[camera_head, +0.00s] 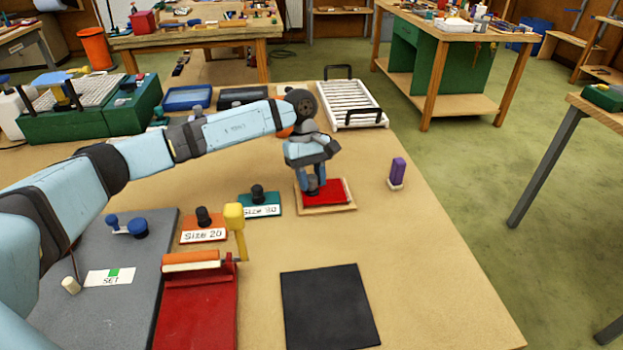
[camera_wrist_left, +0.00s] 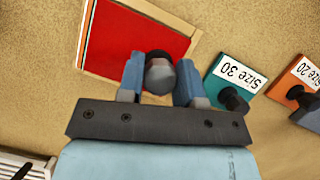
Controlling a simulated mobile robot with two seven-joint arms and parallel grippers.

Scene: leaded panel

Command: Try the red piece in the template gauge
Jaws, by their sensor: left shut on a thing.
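The red piece (camera_head: 335,197) is a flat red square lying within a light wooden frame (camera_head: 327,209), which I take to be the template gauge. Both also show in the left wrist view, the red piece (camera_wrist_left: 130,38) and the wooden rim (camera_wrist_left: 150,10). My left gripper (camera_head: 313,188) points down over the left part of the red piece. Its fingers are shut on a dark grey knob (camera_wrist_left: 160,76), which stands over the red piece's edge. The fingers hide the near side of the piece, so I cannot tell whether it sits fully flat. My right gripper is out of view.
Left of the frame are a teal "Size 30" block (camera_head: 262,210) and an orange "Size 20" block (camera_head: 203,234), both with dark knobs. A purple piece (camera_head: 398,171) stands at right. A black mat (camera_head: 328,308) lies in front. A white rack (camera_head: 352,103) is behind.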

